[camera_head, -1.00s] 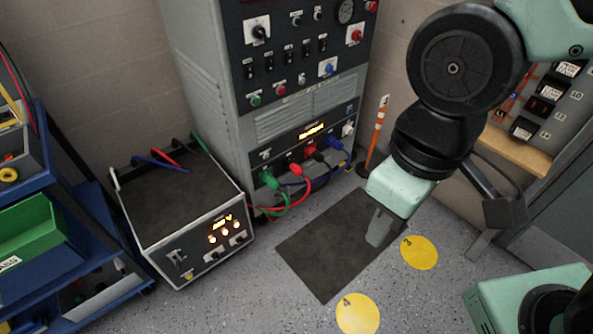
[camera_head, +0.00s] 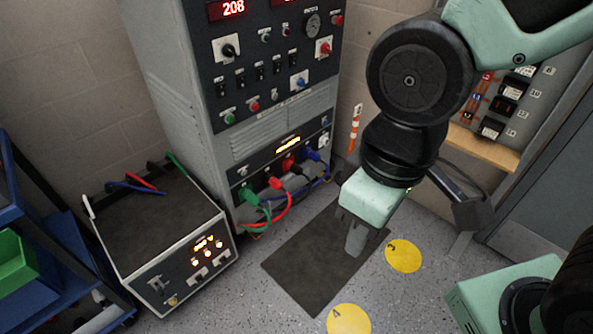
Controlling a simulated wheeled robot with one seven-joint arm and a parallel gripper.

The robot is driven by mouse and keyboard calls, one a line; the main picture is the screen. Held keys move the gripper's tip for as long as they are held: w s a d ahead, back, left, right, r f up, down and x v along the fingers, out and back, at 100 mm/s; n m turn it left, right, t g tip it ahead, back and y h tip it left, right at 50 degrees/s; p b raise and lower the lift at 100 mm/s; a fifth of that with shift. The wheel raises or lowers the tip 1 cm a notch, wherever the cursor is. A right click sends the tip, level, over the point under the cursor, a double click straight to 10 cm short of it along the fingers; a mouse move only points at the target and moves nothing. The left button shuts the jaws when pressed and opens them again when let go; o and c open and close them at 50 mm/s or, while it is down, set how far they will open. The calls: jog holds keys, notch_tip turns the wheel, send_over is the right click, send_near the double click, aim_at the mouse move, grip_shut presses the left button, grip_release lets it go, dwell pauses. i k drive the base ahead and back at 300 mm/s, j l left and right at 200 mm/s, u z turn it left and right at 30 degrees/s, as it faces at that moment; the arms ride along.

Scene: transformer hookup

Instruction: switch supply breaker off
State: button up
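A tall grey cabinet (camera_head: 160,75) stands at the back centre with a dark control panel of switches, knobs and lamps; a red display (camera_head: 233,9) reads 208. Its lower front has a lit yellow display (camera_head: 288,144) and plugged green, red, black and blue leads. A low grey power unit (camera_head: 150,265) on the floor at left has lit orange indicators (camera_head: 208,249) and a small lever switch (camera_head: 158,285) on its front. I cannot tell which switch is the supply breaker. My gripper (camera_head: 355,243) points down over the dark mat, apart from both units; its finger opening is unclear.
A dark floor mat (camera_head: 300,270) lies before the cabinet, with yellow numbered floor discs (camera_head: 403,256) beside it. A wall panel (camera_head: 505,100) is at right. A blue shelf cart (camera_head: 55,290) is at left.

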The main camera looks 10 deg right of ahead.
aim_at(161, 291)
jog(key=u, duration=0.85)
jog(key=i+u, duration=0.3)
jog(key=i+l+u, duration=0.25)
jog(key=i, duration=0.2)
jog(key=i+l+u, duration=0.15)
jog(key=i+u, duration=0.15)
